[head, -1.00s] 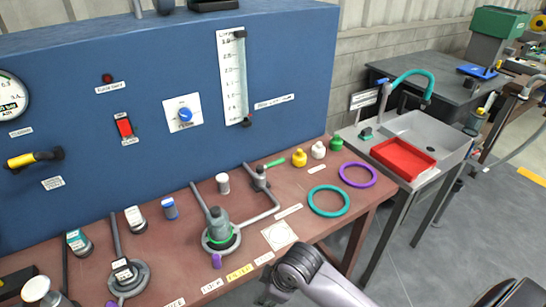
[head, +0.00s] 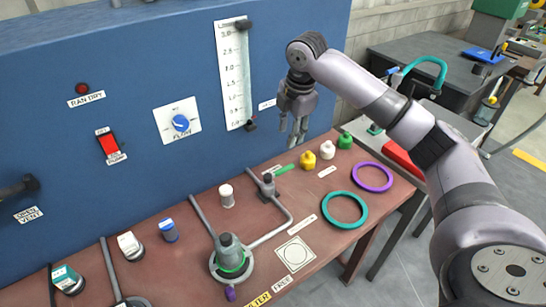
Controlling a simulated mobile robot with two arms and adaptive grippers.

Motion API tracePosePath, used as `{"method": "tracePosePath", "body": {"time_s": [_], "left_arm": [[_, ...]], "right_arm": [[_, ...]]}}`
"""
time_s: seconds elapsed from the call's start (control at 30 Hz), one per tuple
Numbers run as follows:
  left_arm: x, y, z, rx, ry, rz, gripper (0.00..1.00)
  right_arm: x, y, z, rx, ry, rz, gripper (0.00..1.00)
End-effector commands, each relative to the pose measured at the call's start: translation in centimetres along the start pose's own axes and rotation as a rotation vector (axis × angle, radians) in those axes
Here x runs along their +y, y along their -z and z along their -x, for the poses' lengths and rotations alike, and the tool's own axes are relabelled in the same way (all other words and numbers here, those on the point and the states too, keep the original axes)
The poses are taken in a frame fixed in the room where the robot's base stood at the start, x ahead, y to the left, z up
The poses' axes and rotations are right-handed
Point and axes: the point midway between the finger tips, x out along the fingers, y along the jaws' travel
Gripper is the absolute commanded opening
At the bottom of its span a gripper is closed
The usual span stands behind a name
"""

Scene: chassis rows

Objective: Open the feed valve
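A small grey valve (head: 268,186) sits on the pipe on the brown bench, near the foot of the blue panel. Its green lever handle (head: 284,169) points to the right and slightly back. I cannot read a label that names it as the feed valve. My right gripper (head: 293,143) hangs in front of the panel, above the green handle in the picture and apart from it. Its fingers point down, spread, with nothing between them. My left gripper is not in view.
Yellow (head: 308,161), white (head: 327,149) and green (head: 344,140) bottles stand right of the handle. Teal (head: 345,209) and purple (head: 372,177) rings lie nearby. A grey-green vessel (head: 231,255) stands at the pipe's left end. The gauge strip (head: 234,75) is on the panel.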

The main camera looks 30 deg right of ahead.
Motion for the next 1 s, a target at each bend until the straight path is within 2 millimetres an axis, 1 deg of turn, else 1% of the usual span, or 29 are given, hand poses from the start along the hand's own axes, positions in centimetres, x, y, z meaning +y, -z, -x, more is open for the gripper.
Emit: {"method": "tracePosePath", "body": {"time_s": [0.07,0.17,0.2,0.3,0.4,0.47,0.57,0.7,0.8,0.9,1.0], "left_arm": [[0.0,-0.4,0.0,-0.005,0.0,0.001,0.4],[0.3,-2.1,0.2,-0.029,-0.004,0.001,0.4],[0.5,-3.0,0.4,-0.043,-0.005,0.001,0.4],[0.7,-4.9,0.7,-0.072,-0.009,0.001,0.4],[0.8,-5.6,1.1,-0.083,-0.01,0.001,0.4],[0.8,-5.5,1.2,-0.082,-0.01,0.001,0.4],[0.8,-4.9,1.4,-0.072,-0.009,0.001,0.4],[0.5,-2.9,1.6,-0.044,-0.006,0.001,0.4],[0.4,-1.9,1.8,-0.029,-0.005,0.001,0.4],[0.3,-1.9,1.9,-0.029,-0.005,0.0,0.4],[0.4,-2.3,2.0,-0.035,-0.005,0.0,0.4]], "right_arm": [[0.2,-0.6,0.6,0.001,-0.001,0.004,0.35],[0.2,-0.7,0.0,0.004,0.002,0.006,0.35],[0.2,-0.7,-0.5,0.004,0.002,0.006,0.35],[0.1,-0.7,-2.3,0.004,0.004,0.006,0.35],[0.1,-0.6,-4.4,0.004,0.004,0.006,0.35],[0.1,-0.6,-5.8,0.004,0.003,0.006,0.35],[0.1,-0.6,-8.0,0.003,0.004,0.005,0.35],[0.1,-0.6,-11.0,0.003,0.003,0.005,0.35],[0.2,-0.5,-12.9,0.003,0.001,0.005,0.35],[0.2,-0.6,-14.5,0.004,0.0,0.005,0.35],[0.2,-0.5,-15.6,0.004,-0.002,0.006,0.35]]}}
